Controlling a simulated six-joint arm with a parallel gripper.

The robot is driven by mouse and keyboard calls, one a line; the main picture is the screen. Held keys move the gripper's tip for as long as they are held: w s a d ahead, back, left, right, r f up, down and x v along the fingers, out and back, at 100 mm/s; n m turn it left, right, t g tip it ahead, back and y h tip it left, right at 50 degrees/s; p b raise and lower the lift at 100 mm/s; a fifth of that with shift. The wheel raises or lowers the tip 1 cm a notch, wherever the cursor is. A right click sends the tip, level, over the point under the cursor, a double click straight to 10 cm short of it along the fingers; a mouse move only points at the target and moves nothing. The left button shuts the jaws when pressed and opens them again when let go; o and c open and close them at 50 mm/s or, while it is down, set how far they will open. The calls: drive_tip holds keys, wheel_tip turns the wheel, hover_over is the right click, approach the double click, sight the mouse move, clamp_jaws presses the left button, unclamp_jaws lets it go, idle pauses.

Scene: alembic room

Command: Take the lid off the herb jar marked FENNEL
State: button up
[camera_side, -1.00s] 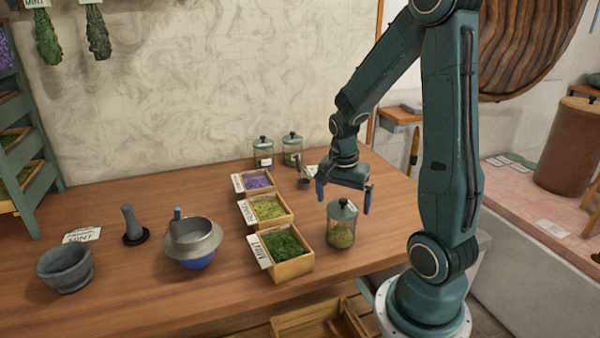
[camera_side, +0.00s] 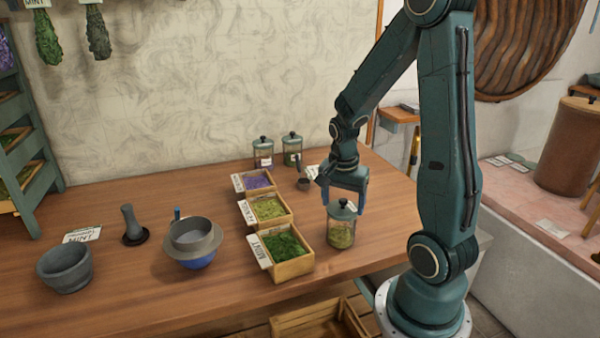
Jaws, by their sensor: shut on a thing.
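A glass jar (camera_side: 341,234) with yellow-green herb in it stands upright near the table's right front edge. Its grey-green lid (camera_side: 342,211) with a dark knob sits on top. No readable name shows on this jar, so I cannot tell from its marking whether it is FENNEL. My gripper (camera_side: 343,205) is directly above the jar, pointing down, with its blue fingers on either side of the lid. It is shut on the lid. I see no clear gap between lid and jar.
Open boxes of purple (camera_side: 258,181), yellow-green (camera_side: 269,208) and dark green herbs (camera_side: 284,246) stand left of the jar. Two lidded jars (camera_side: 263,160) (camera_side: 292,158) stand behind. A mortar (camera_side: 65,270) and a sieve bowl (camera_side: 193,238) are further left. The table front is mostly clear.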

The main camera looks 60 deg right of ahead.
sight(343, 199)
drive_tip(key=shift+r, duration=0.15)
wheel_tip(343, 199, up, 20)
drive_tip(key=shift+f, duration=0.1)
idle(0.9)
idle(0.5)
drive_tip(key=w+d+f, duration=0.9)
drive_tip(key=w+d, duration=0.1)
drive_tip(key=w, duration=0.2)
wheel_tip(343, 199, down, 16)
drive_tip(key=shift+s+r, duration=0.15)
drive_tip(key=shift+r, duration=0.05)
idle(0.6)
drive_tip(key=shift+f, duration=0.1)
drive_tip(key=shift+f, duration=2.05)
drive_tip(key=shift+f, duration=0.1)
